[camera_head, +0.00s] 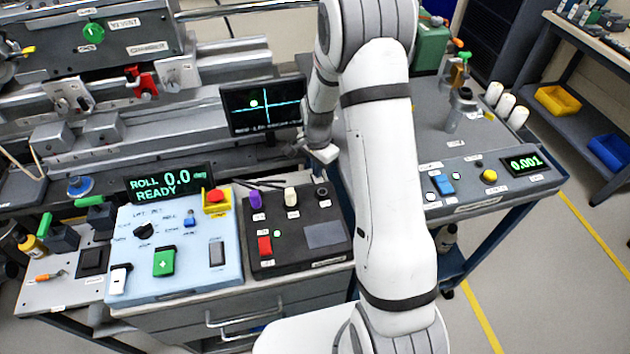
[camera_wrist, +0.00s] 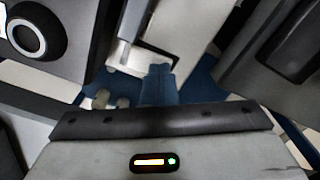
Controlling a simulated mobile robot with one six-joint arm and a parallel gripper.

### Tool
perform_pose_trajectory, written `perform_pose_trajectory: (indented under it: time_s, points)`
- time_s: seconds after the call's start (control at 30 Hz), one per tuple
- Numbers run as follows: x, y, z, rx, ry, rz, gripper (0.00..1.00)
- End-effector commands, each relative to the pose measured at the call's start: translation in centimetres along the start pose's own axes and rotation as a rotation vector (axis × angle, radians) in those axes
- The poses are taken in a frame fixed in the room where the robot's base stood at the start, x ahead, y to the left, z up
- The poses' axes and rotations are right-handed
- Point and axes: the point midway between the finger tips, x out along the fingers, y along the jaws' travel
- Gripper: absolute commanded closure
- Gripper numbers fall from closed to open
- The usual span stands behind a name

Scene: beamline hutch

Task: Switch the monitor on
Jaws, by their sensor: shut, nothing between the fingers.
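A small dark monitor screen (camera_head: 262,108) stands in front of the rail at the back middle. It is lit, with a cyan cross and a green dot. Which control belongs to the monitor cannot be read. My gripper (camera_head: 325,154) is shut and empty, just right of and below the screen, above the bench. Its tips are small and partly hidden by my arm. The wrist view shows blurred, close surfaces.
A pale blue panel (camera_head: 140,292) with a green rocker and red stop button stands left, under a lit "ROLL 0.0 READY" display (camera_head: 168,184). A right-hand console (camera_head: 470,204) has a blue switch, yellow button and lit "0.001" readout. Free floor lies at right.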

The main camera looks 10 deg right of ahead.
Motion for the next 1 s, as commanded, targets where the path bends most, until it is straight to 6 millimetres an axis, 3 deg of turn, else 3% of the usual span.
perform_pose_trajectory:
  time_s: [0.17,1.0]
  points:
    - [-0.3,0.1,0.1,0.000,-0.002,0.004,1.00]
    - [-6.9,0.0,0.1,-0.001,-0.001,0.002,1.00]
